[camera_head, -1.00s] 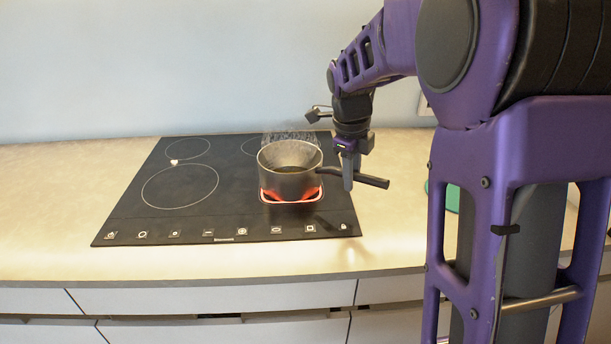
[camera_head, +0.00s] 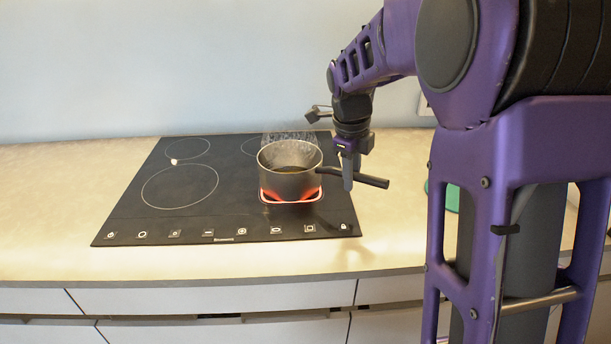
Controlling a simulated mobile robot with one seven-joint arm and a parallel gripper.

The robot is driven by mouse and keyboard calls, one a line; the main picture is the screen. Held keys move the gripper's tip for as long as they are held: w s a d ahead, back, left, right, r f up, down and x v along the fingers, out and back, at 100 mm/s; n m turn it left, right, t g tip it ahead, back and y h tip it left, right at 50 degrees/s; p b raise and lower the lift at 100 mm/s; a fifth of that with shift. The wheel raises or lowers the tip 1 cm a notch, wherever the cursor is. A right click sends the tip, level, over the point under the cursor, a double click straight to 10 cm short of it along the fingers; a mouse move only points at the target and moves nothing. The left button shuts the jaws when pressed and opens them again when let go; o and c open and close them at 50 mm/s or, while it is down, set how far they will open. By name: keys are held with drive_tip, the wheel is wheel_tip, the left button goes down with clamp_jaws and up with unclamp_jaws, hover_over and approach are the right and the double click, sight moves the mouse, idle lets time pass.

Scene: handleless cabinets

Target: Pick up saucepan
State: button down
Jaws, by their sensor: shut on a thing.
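The saucepan (camera_head: 288,187) is a grey metal pot with dark contents, with steam rising from it. It sits upright on the front right burner of the black cooktop (camera_head: 150,222), and the burner glows red around its base. Its dark handle (camera_head: 372,181) points right. My gripper (camera_head: 347,178) points down from above and is shut on the handle, a short way right of the pot body. One finger shows in front of the handle; the other is hidden behind it.
The cooktop's other burner rings are bare, with a small white object (camera_head: 174,162) near the back left one. The beige counter (camera_head: 70,220) is clear on the left and in front. A green item (camera_head: 452,198) is partly hidden behind my arm. White drawers (camera_head: 210,299) lie below.

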drive_tip(key=shift+r, duration=0.1)
wheel_tip(320, 180, up, 10)
drive_tip(key=shift+f+p, duration=0.2)
drive_tip(key=shift+p, duration=0.8)
wheel_tip(320, 180, up, 6)
drive_tip(key=p, duration=0.5)
drive_tip(key=shift+r, duration=0.15)
drive_tip(key=shift+f+b, duration=0.2)
drive_tip(key=shift+b, duration=0.2)
drive_tip(key=b, duration=0.3)
drive_tip(key=s+f+t+b, duration=0.1)
drive_tip(key=b, duration=0.1)
drive_tip(key=shift+s+f+t+b, duration=0.1)
drive_tip(key=shift+f+t+b, duration=0.2)
drive_tip(key=shift+b, duration=0.1)
drive_tip(key=shift+s+b, duration=0.1)
drive_tip(key=shift+b, duration=0.25)
